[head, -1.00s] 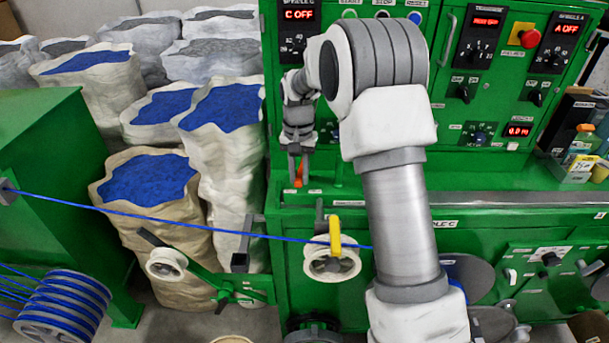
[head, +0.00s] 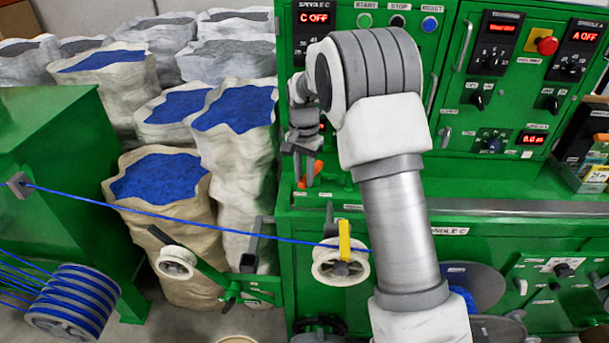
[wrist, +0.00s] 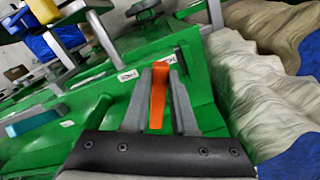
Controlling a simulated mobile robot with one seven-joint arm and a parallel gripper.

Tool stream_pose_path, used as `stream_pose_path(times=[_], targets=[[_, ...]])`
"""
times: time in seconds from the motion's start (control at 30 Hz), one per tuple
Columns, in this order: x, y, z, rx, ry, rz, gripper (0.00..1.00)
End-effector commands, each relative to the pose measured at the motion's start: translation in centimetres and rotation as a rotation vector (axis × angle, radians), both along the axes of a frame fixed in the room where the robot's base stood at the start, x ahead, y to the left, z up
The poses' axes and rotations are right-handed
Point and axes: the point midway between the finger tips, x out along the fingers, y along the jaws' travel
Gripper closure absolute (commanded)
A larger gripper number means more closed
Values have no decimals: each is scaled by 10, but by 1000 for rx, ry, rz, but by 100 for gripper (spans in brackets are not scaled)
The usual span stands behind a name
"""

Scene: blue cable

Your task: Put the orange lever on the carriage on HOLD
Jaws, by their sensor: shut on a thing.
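The orange lever (head: 312,173) stands on the green machine's ledge, left of my forearm, and leans to the right in the head view. My gripper (head: 303,168) reaches down to it. In the wrist view the orange lever (wrist: 158,97) lies between the two grey fingers of my gripper (wrist: 161,72), which is shut on it. The lever's base is partly hidden by the fingers and the dark gripper body. Small white label plates (wrist: 127,75) sit on the green surface beside it; I cannot read which is HOLD.
A blue cable (head: 180,216) runs taut across the front to a white pulley (head: 340,268) with a yellow arm. Sacks of blue granules (head: 160,180) stand at the left. The control panel (head: 480,90) rises behind my arm.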

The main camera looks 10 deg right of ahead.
Motion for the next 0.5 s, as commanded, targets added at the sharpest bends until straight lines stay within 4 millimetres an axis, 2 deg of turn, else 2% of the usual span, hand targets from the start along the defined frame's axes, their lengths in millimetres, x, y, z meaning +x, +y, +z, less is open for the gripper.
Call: stream_pose_path(times=[0.07, 0.1, 0.27, 0.5], targets=[[2, 1, 2, 3, -7, -3, 100], [2, 1, 2, 3, -7, -3, 73], [1, 1, 2, 2, -5, -2, 45], [1, 0, 1, 2, -3, 0, 45]])
